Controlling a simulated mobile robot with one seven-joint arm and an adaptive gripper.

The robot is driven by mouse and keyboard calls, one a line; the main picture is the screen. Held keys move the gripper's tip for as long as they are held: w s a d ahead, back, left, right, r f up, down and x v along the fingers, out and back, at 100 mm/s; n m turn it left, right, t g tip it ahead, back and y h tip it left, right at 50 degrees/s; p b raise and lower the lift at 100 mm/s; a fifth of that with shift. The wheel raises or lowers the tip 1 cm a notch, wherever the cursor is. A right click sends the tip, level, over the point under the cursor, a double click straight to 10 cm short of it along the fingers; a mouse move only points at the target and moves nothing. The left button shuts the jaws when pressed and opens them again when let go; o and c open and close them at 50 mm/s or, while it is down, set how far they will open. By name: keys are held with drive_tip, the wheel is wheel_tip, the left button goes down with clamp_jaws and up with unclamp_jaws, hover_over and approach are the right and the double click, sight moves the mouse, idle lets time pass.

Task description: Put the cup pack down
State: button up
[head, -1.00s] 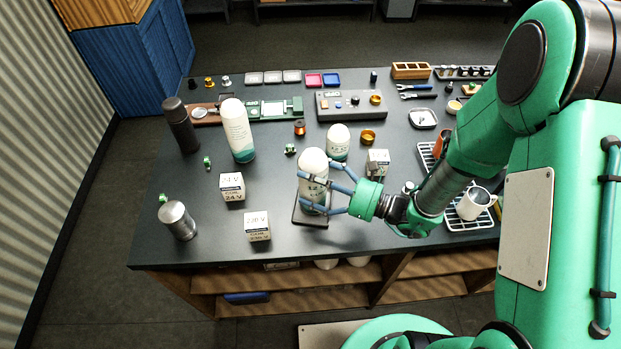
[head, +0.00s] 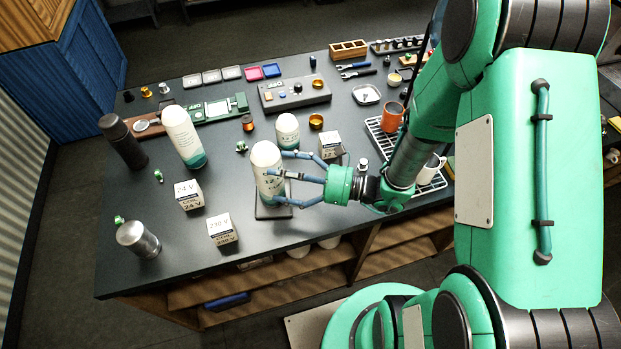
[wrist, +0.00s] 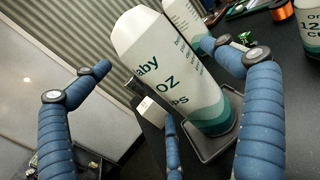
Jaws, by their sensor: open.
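The cup pack (head: 267,182) is a white rounded cylinder with a green wave pattern at its base. It stands upright on a small dark square pad (head: 272,212) near the front edge of the dark table. My gripper (head: 283,176) is open, with its blue fingers at the pack's right side. In the wrist view the pack (wrist: 168,70) fills the middle between the spread fingers, its printed text partly readable. There the pack's foot rests on the dark pad (wrist: 222,145). Whether any finger touches the pack is unclear.
A shorter white pack (head: 287,128) stands behind, with a white box (head: 331,145) to its right. A taller pack (head: 184,138) and two labelled boxes, including a 24 V box (head: 189,195), stand left. A wire rack (head: 430,182) holds mugs at right.

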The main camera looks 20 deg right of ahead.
drive_tip(key=v, duration=0.8)
drive_tip(key=shift+p, duration=0.35)
drive_tip(key=shift+s+r, duration=0.1)
idle(0.5)
drive_tip(key=s+a+r+n+g+h, duration=0.4)
drive_tip(key=s+r+n+g+h, duration=0.3)
drive_tip(key=s+n+g, duration=0.6)
drive_tip(key=w+d+r+n+t+h, duration=0.2)
drive_tip(key=d+r+n+t+h, duration=0.6)
drive_tip(key=r, duration=0.7)
drive_tip(key=d+n+t, duration=0.1)
drive_tip(key=d+n, duration=0.1)
drive_tip(key=shift+d+n+t+h, duration=0.2)
drive_tip(key=shift+n+t+h, duration=0.2)
drive_tip(key=shift+r, duration=0.15)
idle(2.7)
